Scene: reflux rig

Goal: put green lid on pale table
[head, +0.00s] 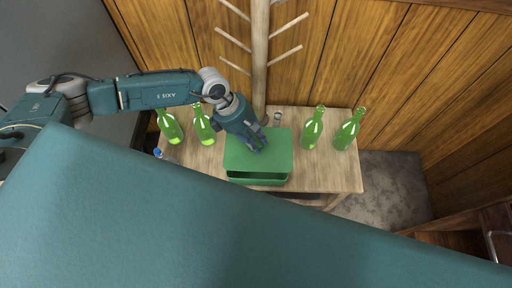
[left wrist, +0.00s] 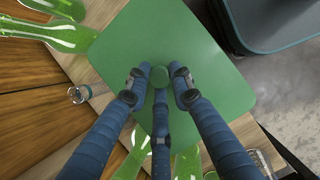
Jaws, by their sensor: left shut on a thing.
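The green lid (head: 258,148) is a flat rounded rectangle with a small round knob, seen close up in the left wrist view (left wrist: 205,50). My left gripper (head: 261,145) is over its middle, with its fingers shut around the knob (left wrist: 177,70). Below the lid is a green box (head: 258,182); a dark gap shows between them along the front. The lid hides most of the box. The pale wooden table (head: 338,178) is under the box. My right gripper is not in view.
Green bottles stand at the table's left (head: 171,128) and right (head: 312,130). A small clear jar (head: 277,118) stands behind the box, and a blue-capped bottle (head: 160,154) at the left edge. A wooden peg stand (head: 260,60) rises at the back. Bare tabletop shows at the front right.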

